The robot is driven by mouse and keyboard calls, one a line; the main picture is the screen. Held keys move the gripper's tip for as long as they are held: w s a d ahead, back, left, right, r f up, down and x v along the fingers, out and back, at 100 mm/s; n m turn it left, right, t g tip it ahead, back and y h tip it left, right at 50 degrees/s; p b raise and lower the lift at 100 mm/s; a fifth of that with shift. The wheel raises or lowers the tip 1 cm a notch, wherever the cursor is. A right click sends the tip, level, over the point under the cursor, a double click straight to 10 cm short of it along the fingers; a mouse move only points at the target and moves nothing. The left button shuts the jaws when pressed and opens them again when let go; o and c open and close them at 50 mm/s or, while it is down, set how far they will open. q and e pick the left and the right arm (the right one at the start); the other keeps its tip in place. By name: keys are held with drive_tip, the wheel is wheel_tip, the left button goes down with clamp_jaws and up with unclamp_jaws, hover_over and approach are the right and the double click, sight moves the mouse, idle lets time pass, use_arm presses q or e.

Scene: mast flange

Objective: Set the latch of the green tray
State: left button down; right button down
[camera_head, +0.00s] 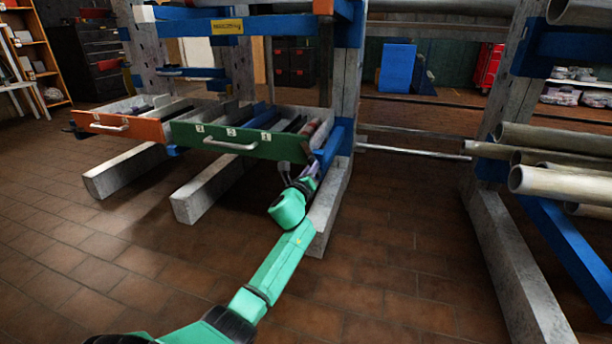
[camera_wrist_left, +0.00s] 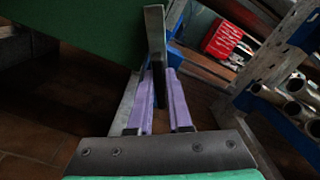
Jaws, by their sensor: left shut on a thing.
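The green tray (camera_head: 268,146) is a drawer pulled out of the rack, with a pale handle and numbered labels on its front. My left gripper (camera_head: 311,171) is at the right end of that front. In the wrist view, the purple fingers of my left gripper (camera_wrist_left: 161,85) are shut on a grey upright metal bar, which looks like the latch (camera_wrist_left: 155,32). The latch is mostly hidden in the head view. My right gripper is out of view.
An orange drawer (camera_head: 120,127) stands open left of the green tray. A blue-and-grey rack post (camera_head: 345,100) stands close to the right of my left gripper. Pipes (camera_head: 560,180) lie on a rack at the right. The brown tiled floor in front is clear.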

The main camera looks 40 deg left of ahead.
use_arm(q)
drive_tip(key=n, duration=0.4)
drive_tip(key=n+p, duration=0.1)
drive_tip(key=n, duration=0.3)
drive_tip(key=n+p, duration=0.1)
drive_tip(key=n, duration=0.2)
drive_tip(key=shift+a+f+n, duration=0.2)
drive_tip(key=shift+f+n, duration=0.05)
drive_tip(key=shift+n, duration=0.15)
idle(0.3)
drive_tip(key=c, duration=0.8)
unclamp_jaws()
drive_tip(key=shift+c, duration=0.2)
